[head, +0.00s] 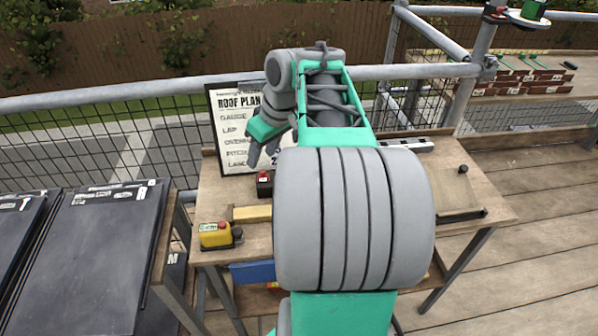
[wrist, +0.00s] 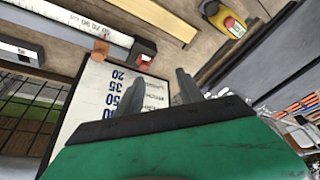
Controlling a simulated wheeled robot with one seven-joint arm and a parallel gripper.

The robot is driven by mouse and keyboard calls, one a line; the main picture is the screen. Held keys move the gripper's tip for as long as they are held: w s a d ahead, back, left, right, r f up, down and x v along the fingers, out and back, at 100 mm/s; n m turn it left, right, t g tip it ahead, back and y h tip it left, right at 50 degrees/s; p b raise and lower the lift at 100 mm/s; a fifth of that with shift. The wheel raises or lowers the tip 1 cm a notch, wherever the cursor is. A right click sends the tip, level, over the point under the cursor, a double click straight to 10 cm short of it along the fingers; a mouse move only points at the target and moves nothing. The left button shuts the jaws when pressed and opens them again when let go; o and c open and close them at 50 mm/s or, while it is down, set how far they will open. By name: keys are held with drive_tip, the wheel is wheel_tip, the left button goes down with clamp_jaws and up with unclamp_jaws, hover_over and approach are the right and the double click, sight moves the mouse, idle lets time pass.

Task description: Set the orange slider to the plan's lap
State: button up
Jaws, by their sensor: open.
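The orange slider (wrist: 100,49) shows in the wrist view at the side of a white scale bar (wrist: 88,27) with printed numbers. In the head view my arm hides it. The roof plan board (head: 229,125) stands at the back of the bench, its right part covered by my arm. Its headings read gauge, lap and more; in the wrist view the board (wrist: 97,92) shows partly, with blue figures such as 20, 35 and 50. I cannot tell which figure is the lap. My gripper (head: 262,158) is open and empty, pointing down in front of the board, apart from the slider.
A black box with a red top (head: 264,184) stands on the bench (head: 212,190) below my gripper. A yellow box with a red button (head: 216,234) sits at the bench's front left. Dark panels (head: 100,255) lean at left. A rail runs behind.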

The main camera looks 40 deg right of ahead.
drive_tip(key=s+d+f+b, duration=0.2)
drive_tip(key=s+d, duration=0.2)
drive_tip(key=d, duration=0.8)
drive_tip(key=shift+n+t, duration=0.3)
drive_tip(key=x, duration=0.2)
drive_tip(key=b+x, duration=0.1)
drive_tip(key=x, duration=0.4)
drive_tip(key=shift+w+f, duration=0.15)
drive_tip(key=shift+w, duration=0.25)
clamp_jaws()
